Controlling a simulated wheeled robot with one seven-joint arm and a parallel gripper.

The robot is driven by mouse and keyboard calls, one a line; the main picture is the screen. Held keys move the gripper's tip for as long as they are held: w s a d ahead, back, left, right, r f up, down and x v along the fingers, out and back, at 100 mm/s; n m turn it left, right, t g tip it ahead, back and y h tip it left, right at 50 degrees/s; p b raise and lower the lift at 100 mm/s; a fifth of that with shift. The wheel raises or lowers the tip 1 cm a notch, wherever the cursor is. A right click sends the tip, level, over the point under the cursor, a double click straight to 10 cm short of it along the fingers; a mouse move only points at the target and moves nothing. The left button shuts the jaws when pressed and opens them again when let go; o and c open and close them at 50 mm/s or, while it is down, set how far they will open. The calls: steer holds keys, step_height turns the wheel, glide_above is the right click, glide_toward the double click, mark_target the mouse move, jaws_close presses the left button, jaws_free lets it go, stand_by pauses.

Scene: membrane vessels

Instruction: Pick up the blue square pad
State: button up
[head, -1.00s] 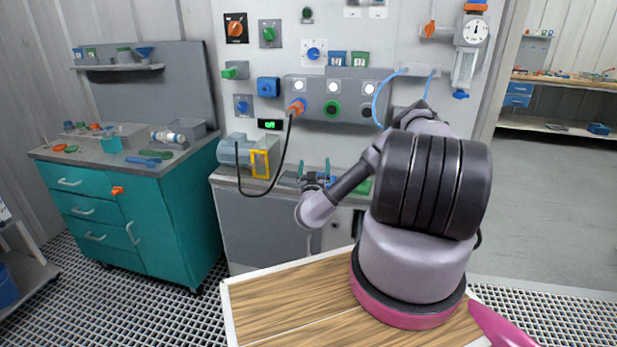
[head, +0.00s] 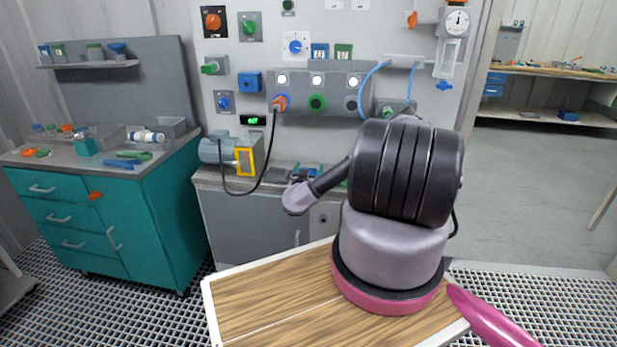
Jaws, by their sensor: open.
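A small blue patch (head: 310,171), which may be the blue square pad, shows on the grey counter just behind my forearm. It is partly hidden, and its outline is too small to make out. My gripper (head: 299,175) is over the counter's front part, left of and close to the blue patch. It is open, small in view and partly hidden by my own wrist. I see nothing held in it, and I cannot tell whether it touches anything.
A grey-blue motor with a yellow frame (head: 245,162) stands left on the counter, with a black cable (head: 272,145) hanging down to it. The panel (head: 335,85) with knobs rises behind. A teal cabinet (head: 150,225) stands at left. Open floor (head: 530,190) lies at right.

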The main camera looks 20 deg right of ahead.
steer(key=shift+x, duration=1.25)
steer(key=c, duration=1.2)
step_height(320, 180, up, 10)
steer(key=shift+c, duration=0.2)
steer(key=s+a+r+n+t+y, duration=0.3)
steer(key=s+a+n+y, duration=0.4)
steer(key=s+a, duration=0.8)
steer(key=a+y, duration=0.1)
steer(key=y, duration=0.2)
steer(key=shift+s+a, duration=0.15)
steer(key=shift+s, duration=0.05)
